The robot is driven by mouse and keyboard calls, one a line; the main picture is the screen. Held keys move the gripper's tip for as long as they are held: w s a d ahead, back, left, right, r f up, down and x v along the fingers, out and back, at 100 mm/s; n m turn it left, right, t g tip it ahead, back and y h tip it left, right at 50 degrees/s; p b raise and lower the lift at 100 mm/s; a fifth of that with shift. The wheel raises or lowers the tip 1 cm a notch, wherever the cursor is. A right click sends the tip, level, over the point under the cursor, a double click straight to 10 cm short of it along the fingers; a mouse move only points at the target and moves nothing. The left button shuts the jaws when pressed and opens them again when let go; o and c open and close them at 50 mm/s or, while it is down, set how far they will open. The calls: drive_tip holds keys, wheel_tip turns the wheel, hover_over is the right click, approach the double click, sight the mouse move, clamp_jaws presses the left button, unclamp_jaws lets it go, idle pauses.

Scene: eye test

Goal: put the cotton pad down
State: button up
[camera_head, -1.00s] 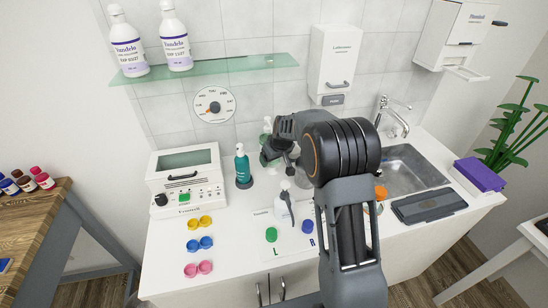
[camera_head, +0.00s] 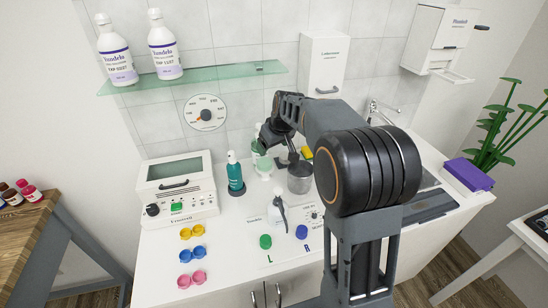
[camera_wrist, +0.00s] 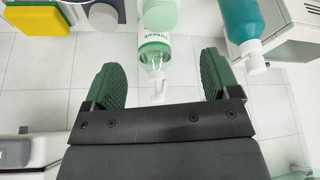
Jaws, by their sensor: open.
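I cannot make out a cotton pad in either view. My gripper (camera_wrist: 160,78) has two green ribbed fingers spread wide apart, with nothing held between them. In the head view my gripper (camera_head: 268,137) is above the back of the counter, partly hidden by my arm. Beyond the fingers in the wrist view is a clear and green pump bottle (camera_wrist: 153,52), apart from both fingers. It also shows in the head view (camera_head: 262,162), below my gripper.
A teal bottle (camera_head: 235,176) stands left of my gripper and a glass jar (camera_head: 299,180) right of it. A yellow sponge (camera_wrist: 42,20) is near the jar. A white device (camera_head: 176,190), coloured cups (camera_head: 192,254) and a spray bottle (camera_head: 280,212) share the counter (camera_head: 225,262).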

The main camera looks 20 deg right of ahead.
drive_tip(key=s+a+f+m+h, duration=0.1)
drive_tip(key=s+m, duration=0.2)
drive_tip(key=s, duration=2.3)
drive_tip(key=shift+s+a+m+g, duration=0.25)
drive_tip(key=shift+a+m+g, duration=0.05)
drive_tip(key=shift+m, duration=0.1)
